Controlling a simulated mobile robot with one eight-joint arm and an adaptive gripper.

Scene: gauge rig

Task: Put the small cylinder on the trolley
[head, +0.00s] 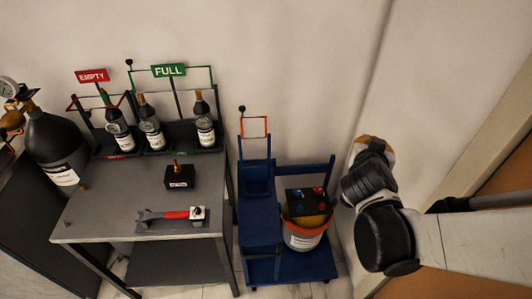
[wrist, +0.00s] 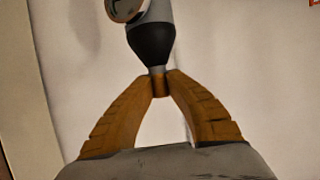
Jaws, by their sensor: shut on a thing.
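In the wrist view my gripper (wrist: 160,88) is shut on the narrow neck of the small cylinder (wrist: 152,44). Its dark shoulder and grey body point away from the fingers; its far end is cut off by the frame. In the head view my gripper (head: 372,143) is right of the blue trolley (head: 262,226), near the wall; the held cylinder is hidden there. The trolley has a blue holder (head: 256,178) at its back left, with no cylinder visible in it, and an orange-framed post (head: 254,127) behind.
The grey table (head: 100,205) holds a red-handled wrench (head: 172,214), a black block (head: 180,177) and three bottles under EMPTY (head: 92,75) and FULL (head: 168,70) signs. A large dark cylinder (head: 55,140) stands left.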

